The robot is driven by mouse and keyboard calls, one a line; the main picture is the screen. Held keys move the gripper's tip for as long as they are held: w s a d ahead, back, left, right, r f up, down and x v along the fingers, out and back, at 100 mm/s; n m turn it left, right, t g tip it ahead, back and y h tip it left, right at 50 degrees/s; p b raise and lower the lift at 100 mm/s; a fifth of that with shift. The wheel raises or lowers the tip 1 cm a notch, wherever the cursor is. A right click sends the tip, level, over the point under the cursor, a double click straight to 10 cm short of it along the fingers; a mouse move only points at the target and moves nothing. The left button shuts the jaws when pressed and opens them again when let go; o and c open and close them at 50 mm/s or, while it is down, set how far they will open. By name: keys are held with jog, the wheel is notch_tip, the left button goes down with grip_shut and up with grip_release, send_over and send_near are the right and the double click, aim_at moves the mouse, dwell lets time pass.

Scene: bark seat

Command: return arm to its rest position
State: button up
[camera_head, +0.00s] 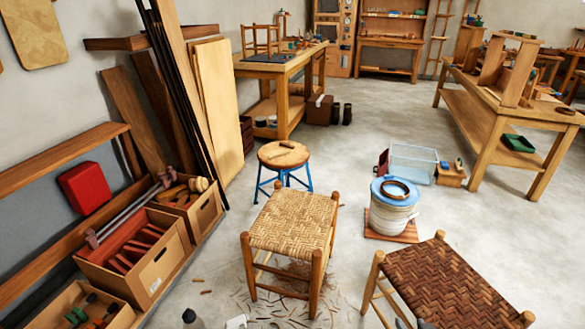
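My arm and gripper do not show clearly anywhere in the head view, so I cannot see the arm's pose or the gripper's fingers. A stool with a pale woven seat (290,222) stands upright in the middle. A stool with a dark brown woven bark seat (445,287) stands at the lower right, cut off by the bottom edge. A bucket with a blue rim (392,208) stands between and behind them on a reddish board (391,232), with a brown coil (396,189) on top.
A round stool with blue legs (284,155) stands behind the pale seat. Wooden bins (150,262) and leaning boards (216,100) line the left wall. A clear tub (412,163) and a workbench (490,125) stand at right. Open floor (360,125) lies centre back; shavings litter the front.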

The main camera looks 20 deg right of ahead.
jog(key=s+a+r+n+t+y+p, duration=0.15)
jog(key=s+a+r+t, duration=0.25)
jog(key=s+a+r, duration=0.5)
jog(key=s+a+r+n+t+p, duration=0.1)
jog(key=s+a+r+t+p, duration=0.2)
jog(key=s+a+r, duration=0.65)
jog(key=s+a+r+n+g+y+p, duration=0.1)
jog(key=s+r+n+y+p, duration=0.1)
jog(key=s+r, duration=0.5)
jog(key=shift+s+a+r+y+p, duration=0.25)
jog(key=shift+s+a+y+p, duration=0.15)
jog(key=shift+s, duration=0.3)
jog(key=shift+d, duration=0.2)
